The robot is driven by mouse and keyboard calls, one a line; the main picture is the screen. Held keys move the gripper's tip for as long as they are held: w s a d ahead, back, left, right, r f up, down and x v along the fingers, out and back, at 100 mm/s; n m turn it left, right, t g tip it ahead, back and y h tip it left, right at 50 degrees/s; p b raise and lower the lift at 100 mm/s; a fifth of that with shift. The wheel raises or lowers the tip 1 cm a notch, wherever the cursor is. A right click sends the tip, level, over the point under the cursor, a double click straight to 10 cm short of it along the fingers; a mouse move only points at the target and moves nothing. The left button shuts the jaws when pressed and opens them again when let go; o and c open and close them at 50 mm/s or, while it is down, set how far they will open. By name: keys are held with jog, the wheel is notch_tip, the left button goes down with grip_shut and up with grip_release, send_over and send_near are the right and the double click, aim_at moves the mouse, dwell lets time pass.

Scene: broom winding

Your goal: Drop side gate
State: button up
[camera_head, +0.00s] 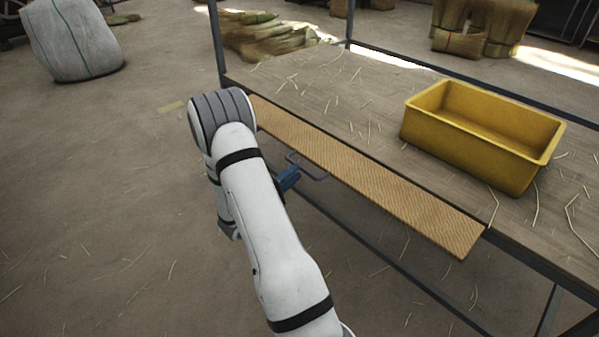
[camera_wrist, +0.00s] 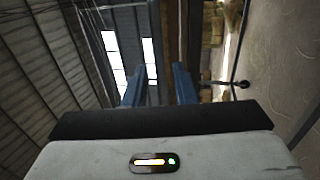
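The side gate (camera_head: 390,190) is a long tan ribbed panel along the near edge of the wooden table. It slants outward from that edge, but I cannot tell its exact tilt. A grey U-shaped handle (camera_head: 318,179) shows at its outer lower side. My gripper (camera_head: 290,178) has blue fingers and is at the left end of the handle, partly hidden by my arm. In the wrist view my gripper (camera_wrist: 160,80) has its fingers apart with nothing visible between them. I cannot tell whether it touches the handle.
A yellow bin (camera_head: 470,145) stands on the table (camera_head: 350,90) behind the gate. Loose straw lies around. Dark metal posts and rails (camera_head: 217,45) frame the table. A white sack (camera_head: 72,40) is at the upper left. The floor at left is mostly clear.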

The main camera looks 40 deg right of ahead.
aim_at(321, 156)
jog(key=shift+b+x, duration=0.3)
jog(key=shift+x, duration=1.55)
grip_shut()
